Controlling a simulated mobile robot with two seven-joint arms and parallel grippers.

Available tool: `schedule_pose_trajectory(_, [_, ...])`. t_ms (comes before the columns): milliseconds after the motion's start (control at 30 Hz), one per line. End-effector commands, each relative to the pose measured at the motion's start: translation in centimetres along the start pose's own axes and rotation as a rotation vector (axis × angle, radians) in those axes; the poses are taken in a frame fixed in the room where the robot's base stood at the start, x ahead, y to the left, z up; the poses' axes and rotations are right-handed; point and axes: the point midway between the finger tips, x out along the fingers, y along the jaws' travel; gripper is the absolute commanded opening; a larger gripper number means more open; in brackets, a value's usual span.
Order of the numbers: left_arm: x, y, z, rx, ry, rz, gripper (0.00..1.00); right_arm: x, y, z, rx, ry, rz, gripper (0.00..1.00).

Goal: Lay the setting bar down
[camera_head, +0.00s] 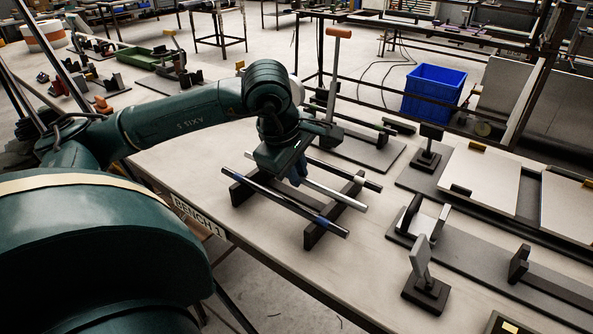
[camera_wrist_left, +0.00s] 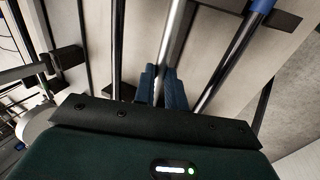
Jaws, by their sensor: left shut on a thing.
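My left gripper (camera_head: 294,178) points down over a dark two-beam rack (camera_head: 326,226) on the bench and is shut on a shiny silver bar (camera_head: 338,193), which I take to be the setting bar. In the left wrist view the blue fingers (camera_wrist_left: 161,88) pinch this bar (camera_wrist_left: 178,32) with a finger on each side. It lies roughly level between two other bars; I cannot tell whether it touches the rack beams. My right gripper is out of view.
A tall post with an orange top (camera_head: 338,33) stands close behind my left gripper. A grey plate with black holders (camera_head: 460,248) is to the right, near pale panels (camera_head: 480,178). A blue crate (camera_head: 434,93) stands beyond the bench. The bench top left of the rack is clear.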

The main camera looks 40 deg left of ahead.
Motion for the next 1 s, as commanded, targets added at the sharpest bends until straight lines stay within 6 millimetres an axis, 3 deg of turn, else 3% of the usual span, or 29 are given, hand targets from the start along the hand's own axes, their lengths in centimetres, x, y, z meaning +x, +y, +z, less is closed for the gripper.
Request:
schedule_pose_trajectory(100, [-0.1,0.0,0.0,0.000,0.000,0.001,0.00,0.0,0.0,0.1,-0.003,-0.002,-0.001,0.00])
schedule_pose_trajectory(133, [0.0,0.0,0.0,0.000,0.000,0.001,0.13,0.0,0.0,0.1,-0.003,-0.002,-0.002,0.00])
schedule_pose_trajectory(433, [0.0,0.0,0.0,0.000,0.000,0.000,0.38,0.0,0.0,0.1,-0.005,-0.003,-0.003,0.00])
schedule_pose_trajectory(767, [-0.4,0.0,0.0,0.000,0.001,0.001,0.38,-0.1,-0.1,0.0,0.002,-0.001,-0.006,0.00])
schedule_pose_trajectory(1000, [-4.9,0.2,0.0,0.000,0.000,0.006,0.38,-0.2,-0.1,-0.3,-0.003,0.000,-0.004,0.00])
